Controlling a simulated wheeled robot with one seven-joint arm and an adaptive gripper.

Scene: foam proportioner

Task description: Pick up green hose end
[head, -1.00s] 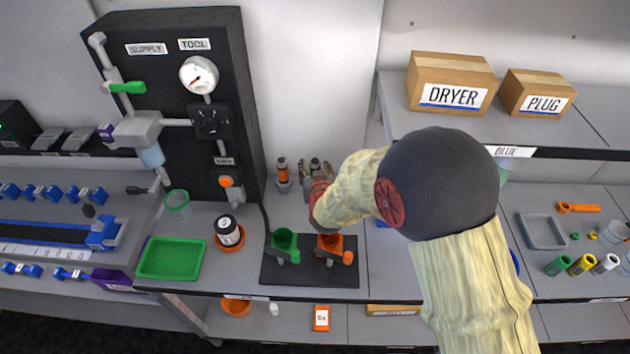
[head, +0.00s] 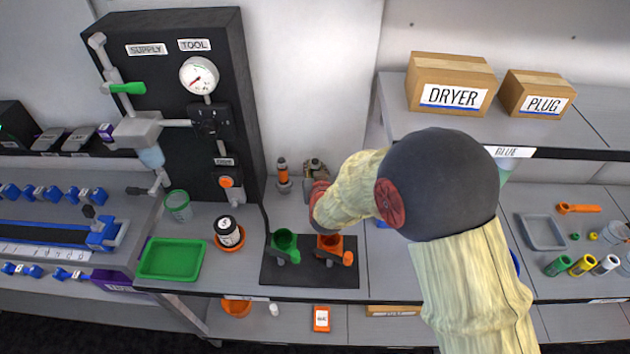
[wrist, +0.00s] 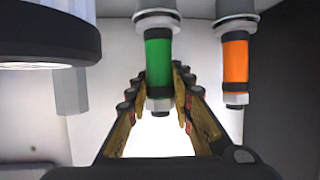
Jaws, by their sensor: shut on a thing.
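The green hose end (wrist: 159,62) is in the middle of the wrist view, a green sleeve between grey and dark metal collars. My gripper (wrist: 159,108) is shut on it, with one finger on each side near its narrow tip. In the head view my gripper (head: 315,170) is at the back of the bench near the wall, and it hides the green hose end. The orange hose end (wrist: 235,62) is beside the green one, apart from my fingers. It also stands upright left of my gripper in the head view (head: 282,170).
A black panel (head: 170,60) with a gauge and valves stands left of my gripper. A green tray (head: 170,260) lies left. A shelf with boxes is at the right.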

